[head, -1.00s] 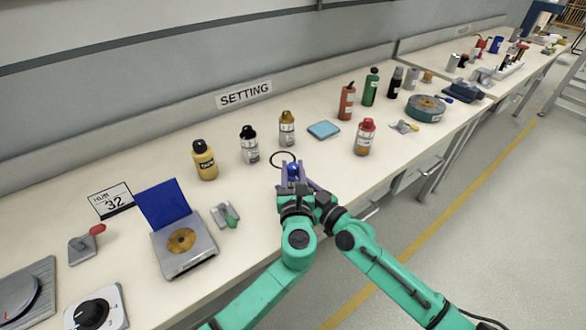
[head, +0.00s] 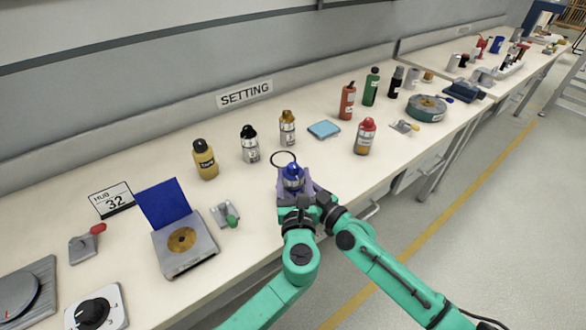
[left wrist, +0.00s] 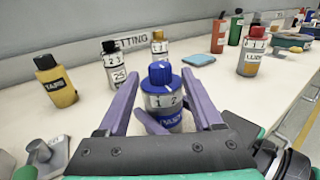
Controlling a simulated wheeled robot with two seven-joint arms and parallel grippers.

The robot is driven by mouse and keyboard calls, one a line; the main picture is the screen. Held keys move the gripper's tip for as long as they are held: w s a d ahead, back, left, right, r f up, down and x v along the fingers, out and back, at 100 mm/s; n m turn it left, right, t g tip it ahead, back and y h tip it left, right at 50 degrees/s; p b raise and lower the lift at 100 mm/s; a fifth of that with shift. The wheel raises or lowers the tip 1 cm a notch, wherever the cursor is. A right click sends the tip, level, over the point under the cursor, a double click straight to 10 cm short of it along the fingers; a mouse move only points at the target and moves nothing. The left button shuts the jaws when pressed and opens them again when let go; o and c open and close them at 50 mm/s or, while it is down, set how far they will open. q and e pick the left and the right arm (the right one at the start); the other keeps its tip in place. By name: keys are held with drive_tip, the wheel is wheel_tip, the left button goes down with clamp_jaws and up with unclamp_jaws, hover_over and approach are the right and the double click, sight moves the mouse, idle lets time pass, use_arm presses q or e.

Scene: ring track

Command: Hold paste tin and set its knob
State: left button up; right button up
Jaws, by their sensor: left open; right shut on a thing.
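The paste tin (head: 293,180) is silver with a blue knob, and the left wrist view shows its blue label (left wrist: 170,116) and the numbers 1 and 2 below the knob (left wrist: 160,74). It stands upright near the bench's front edge, close to a black ring on the bench top. My left gripper (left wrist: 161,80) is open, its purple fingers apart on either side of the tin. My right gripper (head: 312,192) is shut on the tin's body, low down; one purple finger shows in front of the tin in the left wrist view. Its grip is mostly hidden.
Behind stand a yellow bottle (head: 205,160), a black-capped tin (head: 249,145) and an orange-capped tin (head: 287,130). A red-capped tin (head: 364,138) and a blue pad (head: 324,130) are to the right. A blue-lidded box (head: 183,245) and a green-handled clamp (head: 226,214) are left.

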use_arm(q)
drive_tip(key=s, duration=0.9)
drive_tip(key=shift+d, duration=0.25)
wheel_tip(320, 180, up, 5)
drive_tip(key=d+m+t+h, duration=0.2)
drive_tip(key=d+t+h, duration=0.1)
drive_tip(key=h, duration=0.1)
drive_tip(key=m+g+h, duration=0.9)
drive_tip(key=g+h, duration=0.1)
drive_tip(key=h, duration=0.1)
approach(293, 165)
drive_tip(key=shift+t, duration=0.3)
drive_tip(key=x, duration=1)
drive_tip(key=shift+s+d+f, duration=0.1)
drive_tip(key=shift+f, duration=0.15)
drive_tip(key=shift+s, duration=0.1)
clamp_jaws()
